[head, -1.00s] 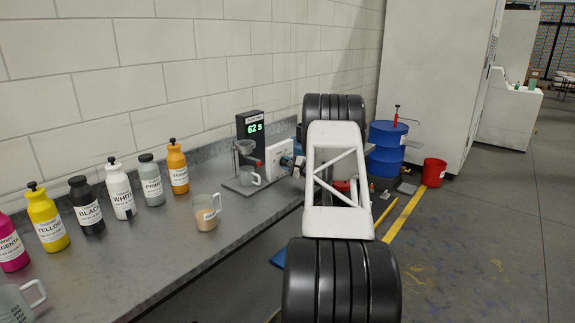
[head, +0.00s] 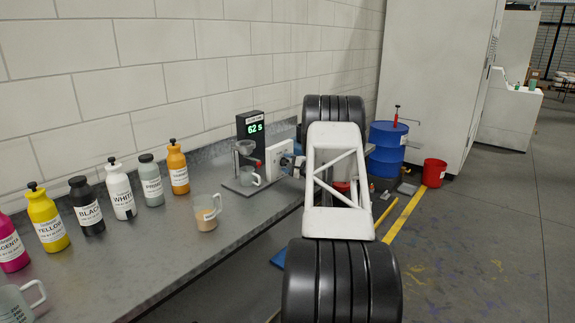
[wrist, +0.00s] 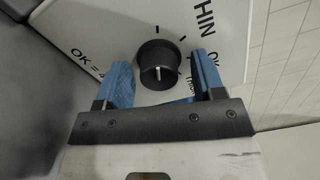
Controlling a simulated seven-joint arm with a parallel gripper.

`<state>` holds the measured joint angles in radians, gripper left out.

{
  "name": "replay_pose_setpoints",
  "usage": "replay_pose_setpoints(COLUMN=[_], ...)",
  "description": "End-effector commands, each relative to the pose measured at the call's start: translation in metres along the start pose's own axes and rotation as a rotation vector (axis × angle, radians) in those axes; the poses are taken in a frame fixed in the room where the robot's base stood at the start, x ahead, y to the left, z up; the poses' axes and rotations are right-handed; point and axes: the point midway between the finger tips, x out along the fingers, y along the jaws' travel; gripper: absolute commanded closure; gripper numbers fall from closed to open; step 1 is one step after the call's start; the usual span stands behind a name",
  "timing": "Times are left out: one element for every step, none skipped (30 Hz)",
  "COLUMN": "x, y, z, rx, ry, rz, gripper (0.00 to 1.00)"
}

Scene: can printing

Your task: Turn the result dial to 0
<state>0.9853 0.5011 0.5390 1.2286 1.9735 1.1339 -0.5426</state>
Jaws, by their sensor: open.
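The result dial is a black round knob (wrist: 157,66) with a pale pointer line, on a white panel (wrist: 100,28) with printed marks and partly readable words such as "OK" and "THIN". My gripper (wrist: 163,82) is open, its blue fingers on either side of the knob and apart from it in the wrist view. In the head view the white panel (head: 272,160) stands on the bench beside the timer, and the blue tip of my gripper (head: 292,163) is in front of it. The knob is hidden there.
A beaker of tan liquid (head: 206,212) stands on the grey bench (head: 165,255). Several ink bottles line the wall. A blue drum (head: 386,150) and red bucket (head: 434,172) stand on the floor.

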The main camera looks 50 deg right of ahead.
Motion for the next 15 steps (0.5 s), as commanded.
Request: replay_pose_setpoints(x=[0.000, 0.000, 0.000, -0.001, -0.001, -0.003, -0.004, -0.005, -0.008, -0.010, -0.012, -0.016, -0.020, -0.023, -0.028], y=[0.000, 0.000, 0.000, 0.000, 0.000, 0.000, 0.000, 0.000, 0.000, -0.001, -0.001, -0.001, 0.000, 0.000, 0.000], z=[0.000, 0.000, 0.000, 0.000, 0.000, 0.000, 0.000, 0.000, 0.000, 0.000, 0.000, 0.000, 0.000, -0.001, -0.001], rx=[0.000, 0.000, 0.000, 0.000, 0.000, 0.000, 0.000, 0.000, 0.000, 0.000, 0.000, 0.001, 0.001, 0.001, 0.001], ry=[0.000, 0.000, 0.000, 0.000, 0.000, 0.000, 0.000, 0.000, 0.000, 0.001, 0.001, 0.001, 0.001, 0.002, 0.002], rz=[0.000, 0.000, 0.000, 0.000, 0.000, 0.000, 0.000, 0.000, 0.000, 0.000, -0.001, 0.000, 0.000, 0.000, 0.000], gripper=[0.37, 0.37, 0.37, 0.37, 0.37, 0.37, 0.37, 0.37, 0.37, 0.37, 0.37, 0.37, 0.37, 0.37, 0.37])
